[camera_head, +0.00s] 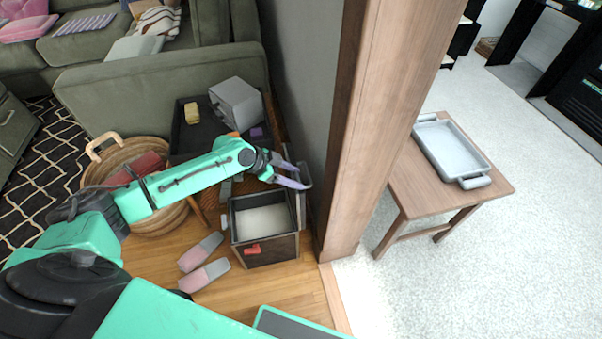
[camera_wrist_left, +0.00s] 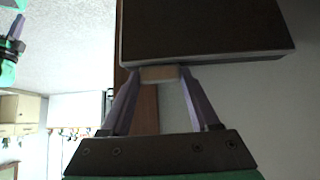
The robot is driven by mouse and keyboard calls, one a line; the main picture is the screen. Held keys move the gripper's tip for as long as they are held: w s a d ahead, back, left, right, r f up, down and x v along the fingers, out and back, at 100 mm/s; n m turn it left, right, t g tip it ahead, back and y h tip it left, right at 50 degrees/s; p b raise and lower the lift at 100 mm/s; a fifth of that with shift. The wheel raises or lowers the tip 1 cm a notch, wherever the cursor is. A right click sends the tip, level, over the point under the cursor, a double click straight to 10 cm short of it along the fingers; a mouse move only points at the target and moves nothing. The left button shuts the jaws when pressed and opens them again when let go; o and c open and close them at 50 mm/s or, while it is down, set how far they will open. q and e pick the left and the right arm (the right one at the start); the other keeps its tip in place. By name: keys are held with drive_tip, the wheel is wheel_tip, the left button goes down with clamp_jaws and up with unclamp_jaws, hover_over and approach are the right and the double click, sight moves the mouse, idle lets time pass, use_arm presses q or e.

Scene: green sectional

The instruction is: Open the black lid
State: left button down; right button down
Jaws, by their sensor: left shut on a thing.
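A dark box (camera_head: 265,248) with an open top and a pale inside stands on the wooden floor. Its black lid (camera_head: 301,205) is raised steeply along the box's right side, close to the wall; my gripper partly hides it. My left gripper (camera_head: 296,180) is at the lid's upper edge. In the left wrist view, the fingers (camera_wrist_left: 160,78) are closed on a small tan tab at the edge of the dark lid panel (camera_wrist_left: 205,30). Part of what seems to be my right gripper (camera_wrist_left: 14,30) shows at the top left there; its opening is unclear.
A wooden post (camera_head: 365,120) and grey wall stand close on the right. A wicker basket (camera_head: 150,215) is left of the box. Pink and grey slippers (camera_head: 203,275) lie before it. A small table (camera_head: 425,200) with a grey tray (camera_head: 450,150) stands beyond the post.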

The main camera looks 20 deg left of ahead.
use_arm(q)
drive_tip(key=shift+c, duration=0.6)
unclamp_jaws()
drive_tip(key=shift+s+a+f, duration=0.1)
drive_tip(key=shift+s+f, duration=0.05)
drive_tip(key=shift+f, duration=0.05)
drive_tip(key=shift+s+a+r, duration=0.1)
drive_tip(key=shift+a+r, duration=0.05)
drive_tip(key=shift+r, duration=0.05)
drive_tip(key=p+v, duration=0.2)
drive_tip(key=v, duration=1.2)
use_arm(e)
drive_tip(key=s, duration=0.3)
drive_tip(key=s+d, duration=0.1)
drive_tip(key=s, duration=0.1)
drive_tip(key=shift+f, duration=0.35)
use_arm(q)
drive_tip(key=shift+r, duration=0.1)
